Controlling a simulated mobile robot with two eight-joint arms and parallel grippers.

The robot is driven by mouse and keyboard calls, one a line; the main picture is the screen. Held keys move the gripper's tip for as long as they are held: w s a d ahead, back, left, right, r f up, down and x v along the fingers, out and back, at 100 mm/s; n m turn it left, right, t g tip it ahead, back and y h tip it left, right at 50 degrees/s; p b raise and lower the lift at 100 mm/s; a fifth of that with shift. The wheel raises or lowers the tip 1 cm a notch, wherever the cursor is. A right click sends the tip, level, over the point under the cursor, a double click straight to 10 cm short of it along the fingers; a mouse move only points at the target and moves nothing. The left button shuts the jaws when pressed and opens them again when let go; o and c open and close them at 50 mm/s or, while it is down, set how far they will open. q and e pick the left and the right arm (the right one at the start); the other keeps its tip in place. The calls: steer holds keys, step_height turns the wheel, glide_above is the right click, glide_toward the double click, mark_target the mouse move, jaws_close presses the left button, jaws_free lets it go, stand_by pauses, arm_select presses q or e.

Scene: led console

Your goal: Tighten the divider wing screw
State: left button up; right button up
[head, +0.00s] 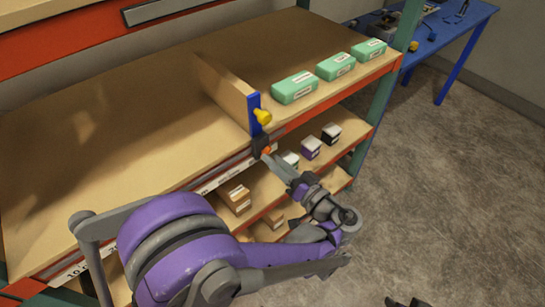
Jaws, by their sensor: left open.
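The yellow wing screw (262,116) sticks out from the blue end clamp (254,108) of the upright wooden divider (222,88), at the front edge of the shelf. My left gripper (265,152) is just below the wing screw, in front of the shelf's edge, and points up toward it. It is open and shows no hold on the screw; a small gap seems to separate them. A dark part at the bottom edge (405,302) may be my right gripper; too little of it shows to tell its state.
Several green boxes (294,87) stand on the shelf right of the divider. The wooden shelf (110,110) left of it is bare. Small cartons (234,198) stand on lower shelves under the orange front rail (330,98). A blue table (440,35) stands behind at right.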

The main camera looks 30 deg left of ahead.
arm_select(q)
steer(key=shift+x, duration=0.75)
jaws_close()
